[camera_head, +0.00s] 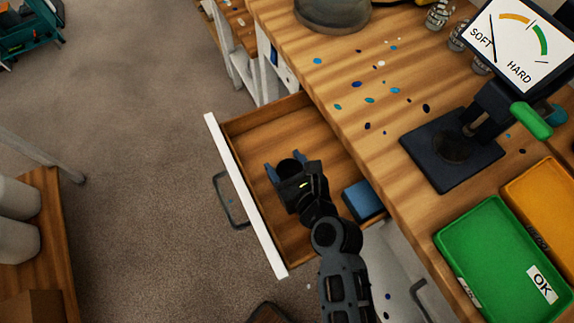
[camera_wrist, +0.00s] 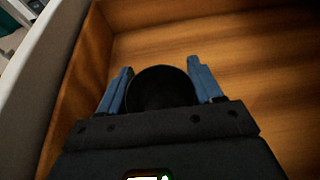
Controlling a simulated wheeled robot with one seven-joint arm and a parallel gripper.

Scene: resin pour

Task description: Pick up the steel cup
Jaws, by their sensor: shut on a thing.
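My gripper (camera_head: 286,164) is inside the open wooden drawer. Its two blue fingers are shut on a dark round cup (camera_wrist: 160,88), one finger on each side. In the wrist view I look at its round, dark top; its steel finish does not show. In the head view the cup (camera_head: 287,168) is a small dark shape between the fingers, mostly hidden by my gripper. I cannot tell whether it touches the drawer floor.
The drawer (camera_head: 245,125) has a white front (camera_head: 243,195) and wooden walls close around my arm. A blue box (camera_head: 363,200) lies near its right side. The workbench above holds a hardness gauge (camera_head: 520,45), a green tray (camera_head: 490,245) and an orange tray (camera_head: 545,200).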

